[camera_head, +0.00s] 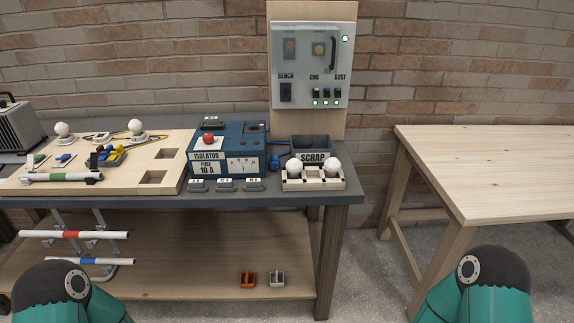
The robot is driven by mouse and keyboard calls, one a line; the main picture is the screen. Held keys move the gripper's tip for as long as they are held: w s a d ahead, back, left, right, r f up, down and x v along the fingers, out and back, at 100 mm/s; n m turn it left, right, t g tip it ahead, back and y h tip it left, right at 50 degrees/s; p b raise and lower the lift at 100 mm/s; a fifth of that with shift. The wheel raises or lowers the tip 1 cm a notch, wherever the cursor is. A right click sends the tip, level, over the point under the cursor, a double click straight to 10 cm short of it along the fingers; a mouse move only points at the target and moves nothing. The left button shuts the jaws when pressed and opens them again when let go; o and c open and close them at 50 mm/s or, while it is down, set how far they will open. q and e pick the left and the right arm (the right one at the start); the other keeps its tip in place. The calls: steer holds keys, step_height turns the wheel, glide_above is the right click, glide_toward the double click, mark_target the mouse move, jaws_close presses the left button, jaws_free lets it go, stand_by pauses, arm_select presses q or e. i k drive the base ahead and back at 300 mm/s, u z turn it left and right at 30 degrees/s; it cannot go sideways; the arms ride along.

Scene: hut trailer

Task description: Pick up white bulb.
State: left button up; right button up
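Two white bulbs stand side by side in a pale wooden holder (313,184) at the right end of the grey workbench: a left bulb (295,168) and a right bulb (333,164). Two more white bulbs sit in round bases on the wooden board at the left: one bulb (62,129) near the board's far left and another bulb (137,126) further right. My teal arm links show at the bottom left and bottom right corners. Neither gripper is in the picture.
A dark SCRAP bin (312,149) stands behind the holder. The blue ISOLATOR box (226,150) is left of it, with small fuses (225,185) in front. A control panel (312,65) rises behind. A bare wooden table (490,165) stands at the right, across a gap.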

mark_target(293, 166)
steer(key=u, duration=0.3)
steer(key=i, duration=0.95)
steer(key=u, duration=0.2)
